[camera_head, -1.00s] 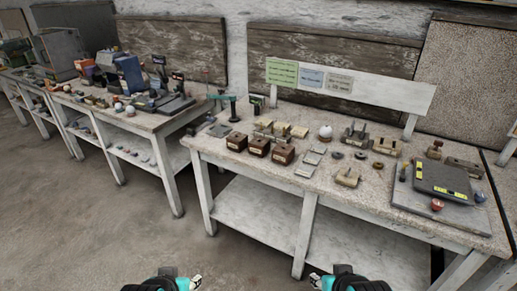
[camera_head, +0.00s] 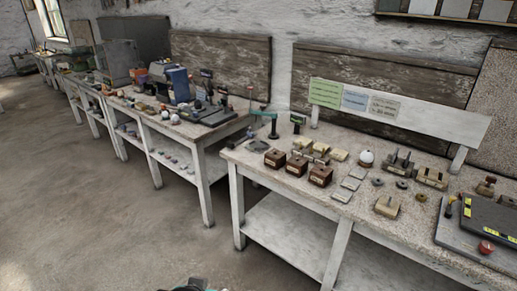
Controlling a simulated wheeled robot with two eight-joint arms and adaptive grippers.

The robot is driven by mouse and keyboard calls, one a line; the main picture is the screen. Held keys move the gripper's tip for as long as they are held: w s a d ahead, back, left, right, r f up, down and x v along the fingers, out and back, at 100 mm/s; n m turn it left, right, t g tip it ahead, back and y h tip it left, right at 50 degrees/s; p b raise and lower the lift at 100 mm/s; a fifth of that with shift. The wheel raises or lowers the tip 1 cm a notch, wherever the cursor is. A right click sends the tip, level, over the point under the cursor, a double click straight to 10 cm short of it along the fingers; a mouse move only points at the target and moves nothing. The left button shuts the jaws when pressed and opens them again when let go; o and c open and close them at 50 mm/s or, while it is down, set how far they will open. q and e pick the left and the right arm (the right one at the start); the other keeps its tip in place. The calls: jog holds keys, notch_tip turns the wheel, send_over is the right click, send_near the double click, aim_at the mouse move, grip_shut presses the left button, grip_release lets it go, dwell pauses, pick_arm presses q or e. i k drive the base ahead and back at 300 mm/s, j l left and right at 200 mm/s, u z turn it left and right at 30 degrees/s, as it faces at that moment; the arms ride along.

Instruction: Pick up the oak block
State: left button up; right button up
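Three dark brown blocks stand in a row on the near white table: a left one (camera_head: 275,158), a middle one (camera_head: 297,166) and a right one (camera_head: 320,175). Pale tan blocks (camera_head: 339,155) lie just behind them. I cannot tell which of these blocks is the oak block. A small dark and teal part of what looks like my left gripper (camera_head: 196,287) shows at the bottom edge, well below and apart from the blocks. Its fingers are cut off, so its opening is hidden. My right gripper is out of view.
The near table (camera_head: 262,175) also holds a white sphere (camera_head: 366,158), flat grey plates (camera_head: 350,184), a tan block (camera_head: 387,206) and a dark scale (camera_head: 490,222) at the right. A second cluttered table (camera_head: 185,135) stands to the left. The floor (camera_head: 95,225) at left is clear.

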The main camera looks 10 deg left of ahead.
aim_at(296, 166)
jog(key=i+j+z, duration=0.45)
jog(key=i+j, duration=0.3)
